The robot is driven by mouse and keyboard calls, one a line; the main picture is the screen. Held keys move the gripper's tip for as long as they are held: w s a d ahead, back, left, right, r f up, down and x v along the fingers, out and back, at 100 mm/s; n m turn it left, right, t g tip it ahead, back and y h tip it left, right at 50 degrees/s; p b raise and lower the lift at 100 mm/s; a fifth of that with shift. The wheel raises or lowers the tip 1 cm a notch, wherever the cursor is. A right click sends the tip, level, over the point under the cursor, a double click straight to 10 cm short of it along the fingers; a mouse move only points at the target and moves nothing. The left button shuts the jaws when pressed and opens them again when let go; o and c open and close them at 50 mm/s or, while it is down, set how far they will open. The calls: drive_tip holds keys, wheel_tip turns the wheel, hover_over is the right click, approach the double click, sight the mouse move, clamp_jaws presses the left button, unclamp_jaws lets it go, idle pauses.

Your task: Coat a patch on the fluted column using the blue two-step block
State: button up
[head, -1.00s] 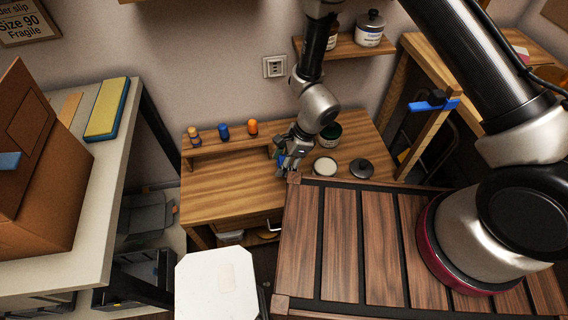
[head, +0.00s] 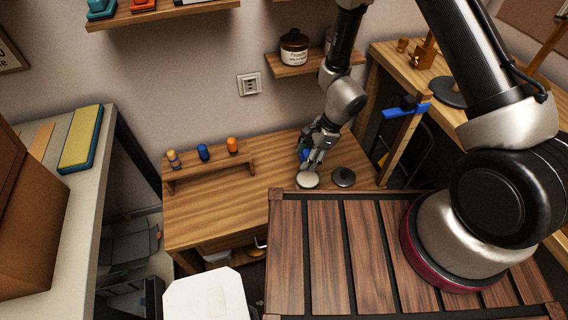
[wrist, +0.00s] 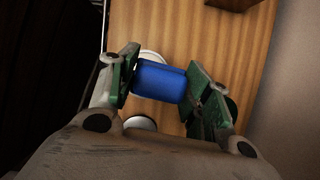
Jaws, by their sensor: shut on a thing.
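My gripper (head: 312,162) is shut on a blue block (wrist: 160,80), which sits between its two green-padded fingers in the wrist view. In the head view my gripper points down just above or at a round dish with pale contents (head: 307,181). A pale rim of a round thing (wrist: 151,57) shows behind the block in the wrist view. I cannot tell whether the block touches the dish or its contents. The block's steps are not clear. I cannot pick out a fluted column in either view.
A dark round lid (head: 343,177) lies right of the dish on the wooden desk (head: 215,215). A small raised shelf (head: 210,170) holds an orange, a blue and a tan-topped piece. The desk's left part is clear. A slatted wooden top (head: 330,240) is in front.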

sight(304, 179)
drive_tip(key=shift+s+d+n, duration=0.3)
drive_tip(key=shift+s+n, duration=0.1)
drive_tip(key=shift+s, duration=0.15)
drive_tip(key=shift+s+d+f, duration=0.1)
drive_tip(key=shift+f, duration=2.9)
drive_tip(key=shift+f, duration=0.55)
drive_tip(key=shift+r, duration=0.15)
drive_tip(key=shift+r, duration=3.4)
